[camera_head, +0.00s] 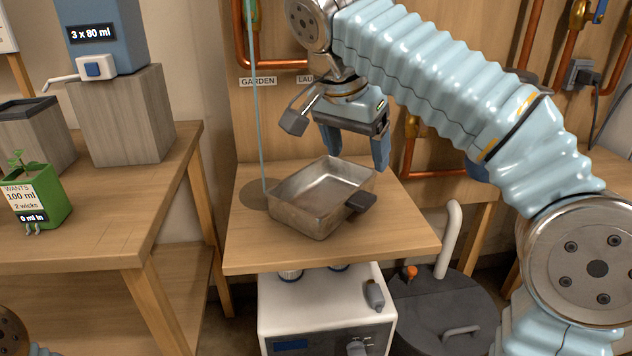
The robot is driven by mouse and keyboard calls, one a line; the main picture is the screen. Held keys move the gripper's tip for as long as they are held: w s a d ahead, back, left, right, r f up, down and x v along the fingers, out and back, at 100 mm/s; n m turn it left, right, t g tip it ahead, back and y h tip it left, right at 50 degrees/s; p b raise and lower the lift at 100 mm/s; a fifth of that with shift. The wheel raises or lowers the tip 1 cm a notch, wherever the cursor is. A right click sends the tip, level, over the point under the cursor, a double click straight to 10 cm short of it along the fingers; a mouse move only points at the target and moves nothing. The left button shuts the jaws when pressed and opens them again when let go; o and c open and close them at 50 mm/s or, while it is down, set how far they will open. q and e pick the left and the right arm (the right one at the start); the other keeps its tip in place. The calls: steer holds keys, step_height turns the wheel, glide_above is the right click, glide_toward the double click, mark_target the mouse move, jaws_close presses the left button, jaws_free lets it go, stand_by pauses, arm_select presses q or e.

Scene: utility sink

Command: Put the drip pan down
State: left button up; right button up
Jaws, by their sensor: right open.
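The drip pan (300,214) is a shallow rectangular metal pan with a dark tab handle at its right front corner. It rests on the wooden shelf (400,228), beside a dark round patch and a thin stream of water that comes down at its left. My right gripper (354,150) is open and empty above the far side of the pan, its fingers pointing down and apart from the handle. My left gripper is out of view; only a bit of my left arm shows at the bottom left corner.
Copper pipes and a GARDEN label (258,81) are on the back panel. A table at left holds a green plant pot (36,196), a wooden block (122,115) and a blue dispenser (103,35). Below the shelf are a white machine (325,305) and a dark lidded drum (445,310).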

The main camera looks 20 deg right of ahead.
steer(key=b, duration=0.2)
glide_toward(361, 197)
steer(key=x, duration=0.4)
steer(key=shift+s+d+f, duration=0.15)
steer(key=shift+d+f, duration=0.15)
steer(key=x, duration=0.3)
steer(key=b+x, duration=0.1)
steer(key=x, duration=0.1)
steer(key=shift+w+a+f, duration=0.1)
steer(key=shift+w+f, duration=0.15)
steer(key=shift+f, duration=0.15)
steer(key=shift+c, duration=0.4)
steer(key=c, duration=1.3)
steer(key=shift+o, duration=0.2)
steer(key=shift+r, duration=0.1)
